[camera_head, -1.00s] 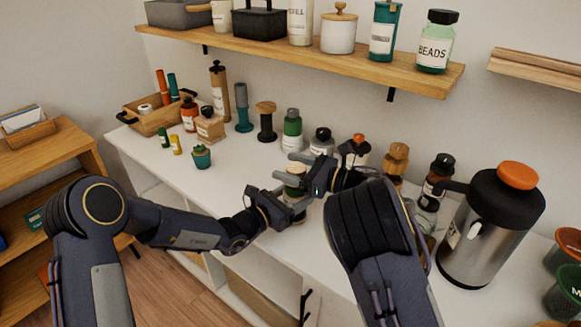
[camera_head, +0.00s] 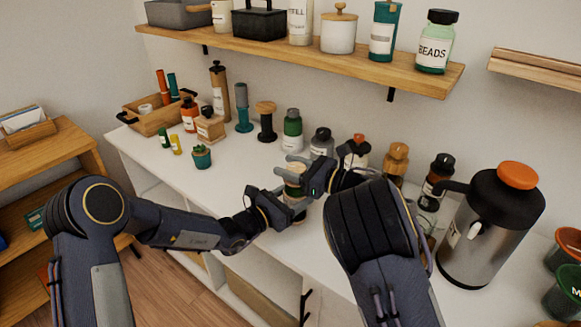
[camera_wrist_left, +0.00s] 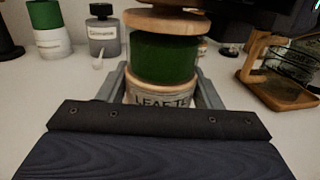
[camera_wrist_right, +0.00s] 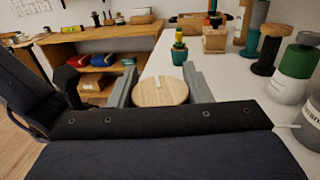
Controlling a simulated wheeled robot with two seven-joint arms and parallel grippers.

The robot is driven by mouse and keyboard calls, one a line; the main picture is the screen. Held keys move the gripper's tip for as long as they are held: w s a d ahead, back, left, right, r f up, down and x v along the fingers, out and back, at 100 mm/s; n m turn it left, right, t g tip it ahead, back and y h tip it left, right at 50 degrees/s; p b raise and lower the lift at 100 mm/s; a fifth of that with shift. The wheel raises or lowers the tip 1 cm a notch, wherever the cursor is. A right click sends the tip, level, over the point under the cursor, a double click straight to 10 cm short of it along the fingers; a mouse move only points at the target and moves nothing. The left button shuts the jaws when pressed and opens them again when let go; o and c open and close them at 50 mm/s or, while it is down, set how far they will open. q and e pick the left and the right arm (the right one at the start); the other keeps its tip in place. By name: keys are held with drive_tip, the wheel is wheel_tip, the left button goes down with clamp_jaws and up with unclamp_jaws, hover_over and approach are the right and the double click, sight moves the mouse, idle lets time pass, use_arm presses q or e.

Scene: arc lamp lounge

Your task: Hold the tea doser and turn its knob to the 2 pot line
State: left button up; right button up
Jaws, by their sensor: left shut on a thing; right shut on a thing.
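The tea doser (camera_head: 294,189) stands upright on the white counter, partly hidden by my grippers in the head view. In the left wrist view it has a green band (camera_wrist_left: 165,57), a pale lower part with a partly hidden "LEAF TE…" label, and wood above. My left gripper (camera_wrist_left: 160,92) is shut on its lower body, one finger on each side. My right gripper (camera_wrist_right: 158,88) is shut on the round wooden knob (camera_wrist_right: 160,95) on top. A short pale mark shows on the knob's face. The 2 pot line cannot be made out.
A steel flask (camera_head: 484,235) with an orange top stands at the right. Several bottles, including a green and white one (camera_head: 292,132), line the back. A small potted cactus (camera_head: 201,157) stands to the left. The counter between cactus and doser is clear.

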drive_tip(key=m+t+h, duration=0.1)
drive_tip(key=m+t, duration=0.1)
drive_tip(key=m+t+h, duration=0.1)
drive_tip(key=t+h, duration=0.1)
drive_tip(key=shift+w+d+r+m+t, duration=0.1)
drive_tip(key=shift+w+m+t, duration=0.05)
drive_tip(key=shift+m+t, duration=0.25)
drive_tip(key=m+t+h, duration=0.1)
drive_tip(key=h, duration=0.1)
drive_tip(key=m+t+h, duration=0.2)
drive_tip(key=h, duration=0.1)
drive_tip(key=shift+w+d+m, duration=0.1)
drive_tip(key=shift+m, duration=0.2)
drive_tip(key=m+h, duration=0.1)
drive_tip(key=h, duration=0.1)
drive_tip(key=m+t+h, duration=0.1)
drive_tip(key=h, duration=0.1)
drive_tip(key=m+h, duration=0.1)
drive_tip(key=h, duration=0.1)
drive_tip(key=shift+w+d+f+m+t, duration=0.15)
drive_tip(key=shift+d+f+m+t, duration=0.1)
drive_tip(key=shift+d+m+t, duration=0.15)
drive_tip(key=shift+d+m+h, duration=0.15)
drive_tip(key=shift+m+h, duration=0.4)
drive_tip(key=shift+h, duration=0.35)
drive_tip(key=shift+d+m+h, duration=0.15)
drive_tip(key=shift+m+h, duration=0.4)
drive_tip(key=shift+h, duration=0.35)
drive_tip(key=shift+r, duration=0.1)
